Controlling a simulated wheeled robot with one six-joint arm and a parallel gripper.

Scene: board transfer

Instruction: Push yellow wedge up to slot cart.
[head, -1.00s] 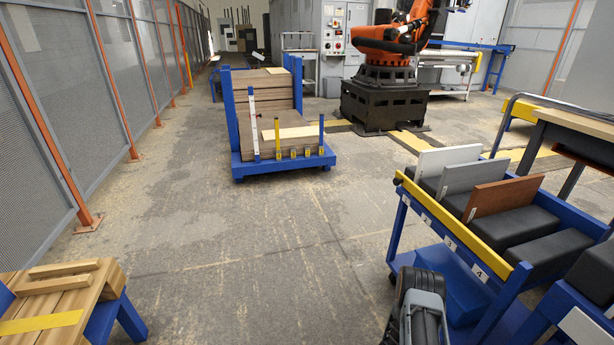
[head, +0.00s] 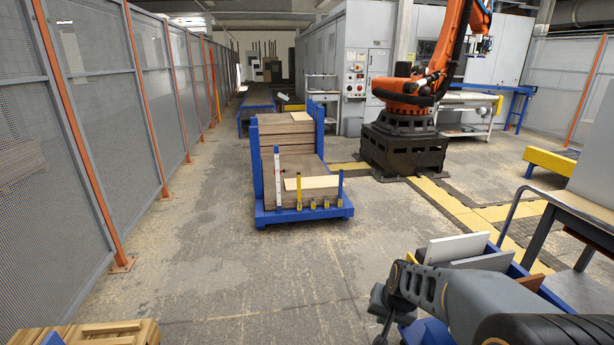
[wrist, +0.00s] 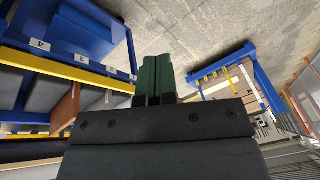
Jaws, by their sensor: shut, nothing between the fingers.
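The slot cart is blue with a yellow rail (wrist: 75,72) and number labels, at the left of the wrist view. In the head view my arm hides most of it; a white board (head: 455,247), a grey board (head: 487,262) and a brown board (head: 530,283) stand up from it at lower right. My gripper (wrist: 155,62) is shut and empty in the wrist view, its dark green fingers together, beside the cart's rail and over floor. I cannot make out a clear yellow wedge; small yellow pieces (head: 326,203) sit along the front of a farther blue cart (head: 300,215).
The farther cart carries stacked brown boards (head: 287,140). An orange robot arm (head: 405,90) stands on a dark base behind it. A mesh fence (head: 90,110) runs along the left. A wood stack (head: 95,333) is at lower left. The middle floor is clear.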

